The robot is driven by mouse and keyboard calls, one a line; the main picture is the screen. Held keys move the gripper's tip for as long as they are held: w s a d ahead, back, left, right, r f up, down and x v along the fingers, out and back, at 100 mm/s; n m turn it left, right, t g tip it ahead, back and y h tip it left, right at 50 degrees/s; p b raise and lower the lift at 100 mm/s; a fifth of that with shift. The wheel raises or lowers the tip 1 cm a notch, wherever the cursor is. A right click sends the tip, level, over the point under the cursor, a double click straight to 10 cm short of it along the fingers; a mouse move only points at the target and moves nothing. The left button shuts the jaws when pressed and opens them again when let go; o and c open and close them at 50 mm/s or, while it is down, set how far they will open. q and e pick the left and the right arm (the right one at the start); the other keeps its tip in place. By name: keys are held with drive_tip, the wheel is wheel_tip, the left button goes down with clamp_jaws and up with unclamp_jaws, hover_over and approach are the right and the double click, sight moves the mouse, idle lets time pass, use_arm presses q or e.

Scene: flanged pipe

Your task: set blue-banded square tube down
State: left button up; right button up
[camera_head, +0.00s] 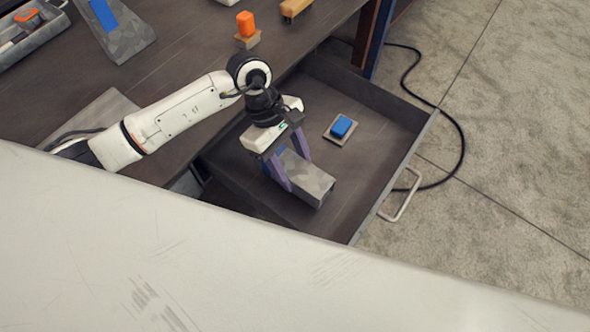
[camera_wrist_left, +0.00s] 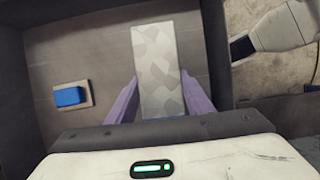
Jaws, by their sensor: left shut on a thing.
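The blue-banded square tube (camera_head: 311,183) is a grey, camouflage-patterned block lying lengthwise in the open drawer (camera_head: 352,180). A bit of its blue band shows near my gripper. My left gripper (camera_head: 298,174) reaches down over the drawer and is shut on the tube, one purple finger along each side. In the left wrist view the tube (camera_wrist_left: 158,65) runs away from the gripper between the fingers, with blue at its near end. It looks low, at or close to the drawer floor; I cannot tell whether it touches. My right gripper is not in view.
A blue block on a tan base (camera_head: 341,127) sits in the drawer beside the tube. The drawer walls and handle (camera_head: 402,197) stand around. On the tabletop are an orange piece (camera_head: 246,24), a grey blue-patched piece (camera_head: 120,36) and a tool tray (camera_head: 30,38).

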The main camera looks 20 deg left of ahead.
sight(294, 175)
use_arm(q)
drive_tip(key=shift+f, duration=1.5)
drive_tip(key=o, duration=1.5)
drive_tip(key=shift+c, duration=0.2)
drive_tip(key=b+v, duration=0.1)
drive_tip(key=v, duration=1.1)
